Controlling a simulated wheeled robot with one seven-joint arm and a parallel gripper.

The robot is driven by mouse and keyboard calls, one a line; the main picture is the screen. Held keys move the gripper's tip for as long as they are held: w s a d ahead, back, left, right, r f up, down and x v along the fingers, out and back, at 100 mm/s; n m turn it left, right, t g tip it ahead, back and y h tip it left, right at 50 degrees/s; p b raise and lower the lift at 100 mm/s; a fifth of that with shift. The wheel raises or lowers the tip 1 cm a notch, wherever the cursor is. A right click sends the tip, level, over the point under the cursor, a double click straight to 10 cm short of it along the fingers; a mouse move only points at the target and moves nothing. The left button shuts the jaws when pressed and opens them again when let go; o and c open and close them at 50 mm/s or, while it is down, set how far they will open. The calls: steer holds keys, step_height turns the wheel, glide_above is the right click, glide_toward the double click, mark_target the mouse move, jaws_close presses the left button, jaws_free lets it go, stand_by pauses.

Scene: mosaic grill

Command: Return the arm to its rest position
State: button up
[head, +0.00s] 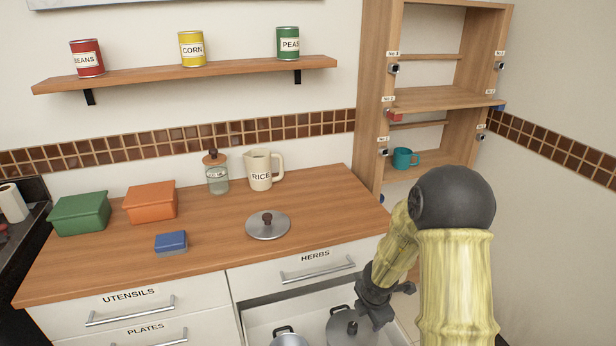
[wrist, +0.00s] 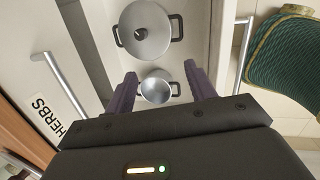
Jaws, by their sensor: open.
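My arm reaches down at the right of the head view, and my gripper (head: 376,308) is over the open drawer (head: 258,328) under the HERBS drawer (head: 316,268). In the wrist view my gripper (wrist: 158,76) has its two dark fingers spread apart with nothing between them. A larger grey pot (wrist: 146,34) and a smaller grey pot (wrist: 157,90) lie in the drawer below the fingers. Both pots also show partly at the bottom of the head view. I cannot tell how far the fingertips are above them.
An open shelf unit (head: 372,100) stands at right. A green cushion (wrist: 288,62) is beside the drawer.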

steer(key=s+a+r+n+t+y, duration=0.15)
steer(key=r+n, duration=0.35)
steer(key=n, duration=0.7)
steer(key=s+a+r+n, duration=0.2)
steer(key=r+n, duration=0.3)
steer(key=n, duration=0.7)
steer(key=s+d+r+n+g, duration=0.1)
steer(key=s+r+n, duration=0.1)
steer(key=s+n, duration=0.8)
steer(key=s+d+r+n+g, duration=0.1)
steer(key=s+d+r+n, duration=0.15)
steer(key=n, duration=1.25)
steer(key=w+a+p+v, duration=0.1)
steer(key=w+p+v, duration=0.1)
steer(key=p+v, duration=1)
steer(key=shift+a+r+n+h+p, duration=0.3)
steer(key=shift+r+h+p, duration=0.15)
steer(key=shift+r+p, duration=0.1)
steer(key=shift+f, duration=0.1)
